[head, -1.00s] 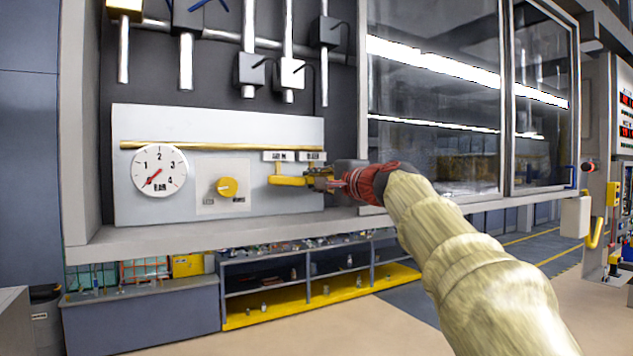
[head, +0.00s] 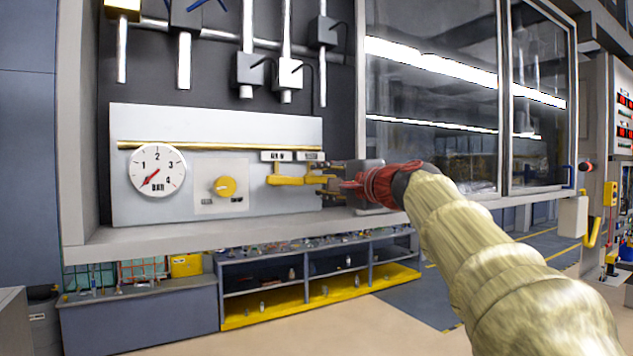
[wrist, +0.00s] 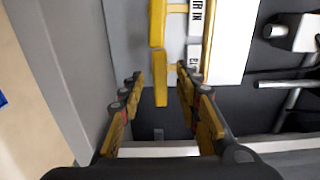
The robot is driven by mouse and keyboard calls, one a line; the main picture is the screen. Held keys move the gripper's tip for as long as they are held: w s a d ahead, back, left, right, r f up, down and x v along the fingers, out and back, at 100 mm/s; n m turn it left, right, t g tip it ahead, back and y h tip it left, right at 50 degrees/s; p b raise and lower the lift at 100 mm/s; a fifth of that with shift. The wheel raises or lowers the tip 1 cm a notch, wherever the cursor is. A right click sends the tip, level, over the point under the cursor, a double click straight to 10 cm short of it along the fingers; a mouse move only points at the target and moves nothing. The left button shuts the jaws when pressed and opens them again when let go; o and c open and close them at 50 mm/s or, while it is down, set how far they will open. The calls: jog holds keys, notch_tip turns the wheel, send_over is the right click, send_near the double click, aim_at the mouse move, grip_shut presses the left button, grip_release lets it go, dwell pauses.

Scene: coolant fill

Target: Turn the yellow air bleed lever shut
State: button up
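The yellow air bleed lever (head: 317,180) is on the white panel under the right-hand label, lying level along the panel. In the wrist view its yellow bar (wrist: 161,88) shows between my fingers, with clear gaps on both sides. My gripper (head: 328,180) is open just right of the lever, one finger above its line and one below. The open fingers also show in the wrist view (wrist: 160,98). The bleed label (wrist: 194,72) is partly covered by a finger. The lever's pivot is mostly hidden.
Another yellow lever (head: 287,180) sits close to the left, level too. A yellow knob (head: 225,187) and a round pressure gauge (head: 158,170) are farther left. A glass sash (head: 435,130) stands right of the panel. The cabinet's ledge (head: 240,235) runs below.

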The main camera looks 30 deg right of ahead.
jog(key=s, duration=0.7)
jog(key=shift+d, duration=0.15)
jog(key=shift+s, duration=0.1)
jog(key=s+a+f+n+g+y+b, duration=0.1)
jog(key=s+a+f+n+g+b, duration=0.3)
jog(key=f, duration=0.6)
jog(key=s+a+f+n, duration=0.1)
jog(key=a+f, duration=0.6)
jog(key=f, duration=0.4)
jog(key=s+a+f+n+g+y+b, duration=0.1)
jog(key=s+a+f+n+g+b, duration=0.3)
jog(key=f, duration=0.6)
jog(key=s+a+f+n+g+h+b, duration=0.1)
jog(key=s+f+n, duration=0.1)
jog(key=s+f, duration=0.4)
jog(key=s+a+f+n+g+b, duration=0.2)
jog(key=s+f, duration=0.4)
jog(key=f, duration=0.9)
jog(key=s+a+f+n+g+h+b, duration=0.1)
jog(key=s+f+n, duration=0.3)
jog(key=f, duration=0.7)
jog(key=shift+s+a+h, duration=0.15)
jog(key=shift+s+h, duration=0.15)
jog(key=shift+s, duration=0.8)
